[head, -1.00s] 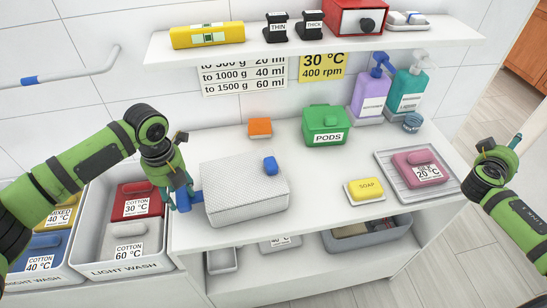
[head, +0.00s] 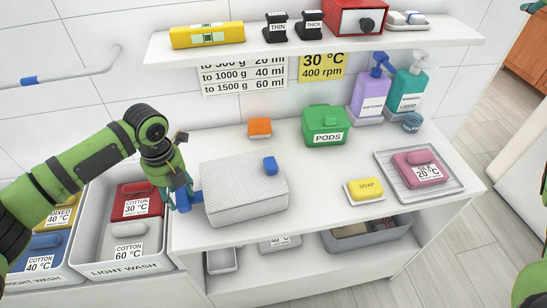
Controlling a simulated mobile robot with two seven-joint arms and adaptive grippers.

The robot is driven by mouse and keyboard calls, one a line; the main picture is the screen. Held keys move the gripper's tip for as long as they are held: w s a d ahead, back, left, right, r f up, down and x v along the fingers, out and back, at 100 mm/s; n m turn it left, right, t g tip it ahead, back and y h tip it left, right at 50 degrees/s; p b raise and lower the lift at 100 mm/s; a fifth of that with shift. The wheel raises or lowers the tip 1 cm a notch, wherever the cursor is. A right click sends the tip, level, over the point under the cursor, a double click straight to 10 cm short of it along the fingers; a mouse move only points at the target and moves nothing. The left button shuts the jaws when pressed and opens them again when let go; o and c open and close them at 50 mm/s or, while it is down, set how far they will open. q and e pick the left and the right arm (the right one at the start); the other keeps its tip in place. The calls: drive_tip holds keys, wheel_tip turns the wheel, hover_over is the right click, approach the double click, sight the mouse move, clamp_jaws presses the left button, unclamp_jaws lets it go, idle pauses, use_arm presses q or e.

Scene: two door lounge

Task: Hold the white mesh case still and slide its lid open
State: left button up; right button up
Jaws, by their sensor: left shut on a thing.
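The white mesh case (head: 245,205) lies on the counter left of centre. Its top is closed over, and a blue knob (head: 270,165) stands near the right end of the top. A blue handle (head: 197,198) sticks out from its left side. My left gripper (head: 184,203) points down at this handle and is shut on it; the fingertips are partly hidden. Of my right arm only parts show at the right edge. A small green and teal piece in the top right corner may be part of my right gripper (head: 533,8); its fingers cannot be made out.
An orange box (head: 260,128) and a green pods box (head: 326,125) stand behind the case. Yellow soap (head: 366,190) and a tray (head: 440,188) lie to the right. A shelf (head: 310,44) hangs above. Laundry bins (head: 118,268) stand left.

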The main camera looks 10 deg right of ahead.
drive_tip(key=w+a+f+n+y, duration=0.1)
drive_tip(key=w+a+n+y, duration=0.2)
drive_tip(key=a, duration=0.4)
drive_tip(key=w+a+f+n+y, duration=0.2)
drive_tip(key=a+n+y, duration=0.1)
drive_tip(key=a, duration=0.4)
drive_tip(key=n+g+y, duration=0.5)
drive_tip(key=g+y, duration=0.2)
drive_tip(key=g, duration=0.5)
approach(272, 162)
drive_tip(key=x, duration=0.9)
clamp_jaws()
